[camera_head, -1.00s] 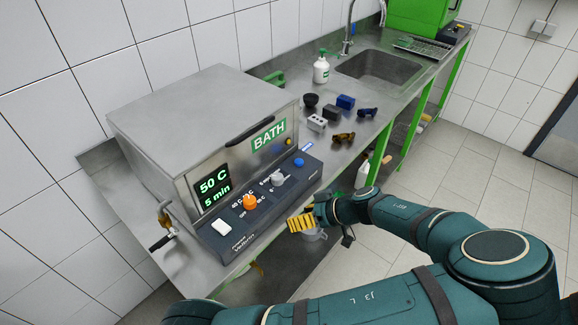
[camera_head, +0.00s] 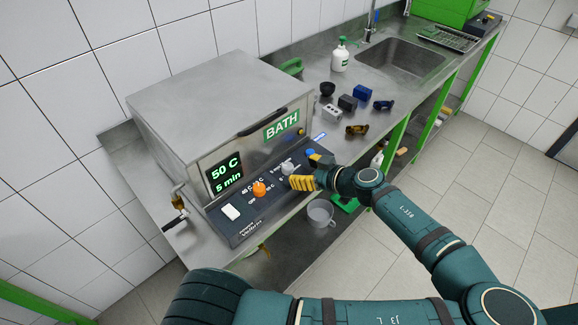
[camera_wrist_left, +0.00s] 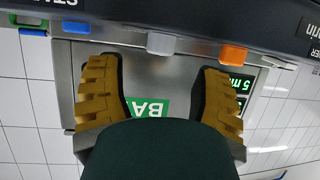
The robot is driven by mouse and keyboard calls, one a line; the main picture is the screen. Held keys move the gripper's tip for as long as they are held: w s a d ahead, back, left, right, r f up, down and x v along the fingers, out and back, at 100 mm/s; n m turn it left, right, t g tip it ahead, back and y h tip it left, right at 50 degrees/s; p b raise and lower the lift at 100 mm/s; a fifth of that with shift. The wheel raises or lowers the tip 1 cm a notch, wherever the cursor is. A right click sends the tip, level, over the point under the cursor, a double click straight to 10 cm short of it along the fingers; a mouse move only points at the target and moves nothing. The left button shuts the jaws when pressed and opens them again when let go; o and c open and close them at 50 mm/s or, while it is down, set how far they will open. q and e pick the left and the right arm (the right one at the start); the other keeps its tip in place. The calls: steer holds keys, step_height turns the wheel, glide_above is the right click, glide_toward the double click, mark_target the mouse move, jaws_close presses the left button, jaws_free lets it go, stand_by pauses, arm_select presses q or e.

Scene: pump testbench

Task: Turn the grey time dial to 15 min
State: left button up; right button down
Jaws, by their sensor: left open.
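The grey time dial (camera_head: 287,168) sits on the dark sloped panel of the bath, between the orange knob (camera_head: 259,189) and a blue button (camera_head: 310,153). The display (camera_head: 226,173) reads 50 C and 5 min. My left gripper (camera_head: 301,183) is open and empty, with its yellow fingers just in front of the dial. In the left wrist view, the grey dial (camera_wrist_left: 161,43) shows ahead, in the gap between the spread fingers (camera_wrist_left: 160,80). The fingers look apart from the dial. My right gripper is not in view.
The orange knob (camera_wrist_left: 233,54) is close beside the grey dial in the wrist view. A white switch (camera_head: 231,212) is at the panel's left end. Small parts and a white bottle (camera_head: 340,56) stand on the bench behind. A clear beaker (camera_head: 320,212) is below the panel edge.

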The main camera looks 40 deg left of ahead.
mark_target(291, 168)
arm_select(q)
steer(key=x, duration=0.5)
steer(key=shift+a+f, duration=0.1)
steer(key=shift+a, duration=0.25)
jaws_close()
